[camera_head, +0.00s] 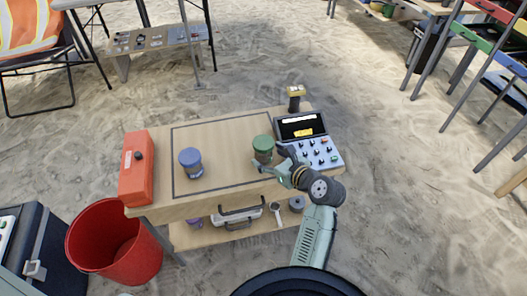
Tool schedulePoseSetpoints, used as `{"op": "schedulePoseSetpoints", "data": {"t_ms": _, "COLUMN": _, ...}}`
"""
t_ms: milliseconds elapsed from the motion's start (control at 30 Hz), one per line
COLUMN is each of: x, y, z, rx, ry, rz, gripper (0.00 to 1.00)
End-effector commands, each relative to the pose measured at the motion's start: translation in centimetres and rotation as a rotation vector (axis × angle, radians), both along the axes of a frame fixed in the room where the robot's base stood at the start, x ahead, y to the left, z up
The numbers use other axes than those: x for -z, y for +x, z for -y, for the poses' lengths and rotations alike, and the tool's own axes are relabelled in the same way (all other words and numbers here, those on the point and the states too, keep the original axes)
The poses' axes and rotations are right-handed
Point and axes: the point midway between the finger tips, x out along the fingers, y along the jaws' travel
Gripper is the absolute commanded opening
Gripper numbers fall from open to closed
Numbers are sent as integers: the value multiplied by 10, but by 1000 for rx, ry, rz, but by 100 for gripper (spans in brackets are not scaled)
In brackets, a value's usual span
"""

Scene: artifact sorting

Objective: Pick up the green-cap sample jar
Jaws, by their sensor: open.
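The green-cap sample jar (263,146) stands upright on the wooden table (222,137), right of its middle. My gripper (267,166) is open at the near side of the jar, low by its body. The fingers partly overlap the jar's lower part in this view. I cannot tell whether they touch it or reach around it. The jar appears to rest on the table.
A blue-cap jar (190,162) stands to the left, and an orange box (137,168) lies at the left edge. A control panel (309,141) and a yellow-topped device (296,97) are close on the right. A red bucket (113,241) stands on the sand.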

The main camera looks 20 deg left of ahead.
Motion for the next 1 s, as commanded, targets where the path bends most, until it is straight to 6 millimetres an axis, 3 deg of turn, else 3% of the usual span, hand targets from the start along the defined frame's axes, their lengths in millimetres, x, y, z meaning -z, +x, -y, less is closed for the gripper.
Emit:
{"op": "schedulePoseSetpoints", "data": {"t_ms": 200, "x": 8, "y": 17, "z": -25, "rx": -2, "ry": 0, "rz": 0, "gripper": 68}}
{"op": "schedulePoseSetpoints", "data": {"t_ms": 500, "x": 11, "y": 20, "z": -29, "rx": 1, "ry": 0, "rz": 2, "gripper": 68}}
{"op": "schedulePoseSetpoints", "data": {"t_ms": 1000, "x": 11, "y": 20, "z": -29, "rx": 1, "ry": -1, "rz": 1, "gripper": 35}}
